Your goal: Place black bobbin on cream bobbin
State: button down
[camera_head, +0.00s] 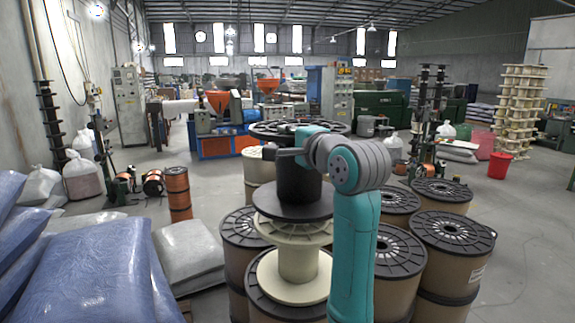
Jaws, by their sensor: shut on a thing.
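The black bobbin (298,180) is upright, with a wide flange at top and bottom. My gripper (284,152) is shut on it below its upper flange; the wrist partly hides the bobbin and the fingertips are hard to make out. The cream bobbin (298,262) stands upright directly below it in the picture, on a large spool with a black ribbed top (283,303). The black lower flange overlaps the cream upper flange in view. I cannot tell whether the two touch. My teal forearm hides part of the right side.
Large brown spools with black tops (452,230) crowd around on the right and left (240,228). Another cream spool (258,168) stands behind. Blue sacks (95,270) fill the left front. A copper spool stack (178,192) and red bucket (499,165) stand farther off. Floor is open at far right.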

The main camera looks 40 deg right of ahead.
notch_tip(320, 180, down, 5)
jog(key=shift+r, duration=0.1)
dwell(0.4)
jog(key=c, duration=1.2)
grip_release()
jog(key=shift+o, duration=0.2)
jog(key=s+a, duration=0.1)
jog(key=s, duration=1.1)
jog(key=shift+a, duration=0.4)
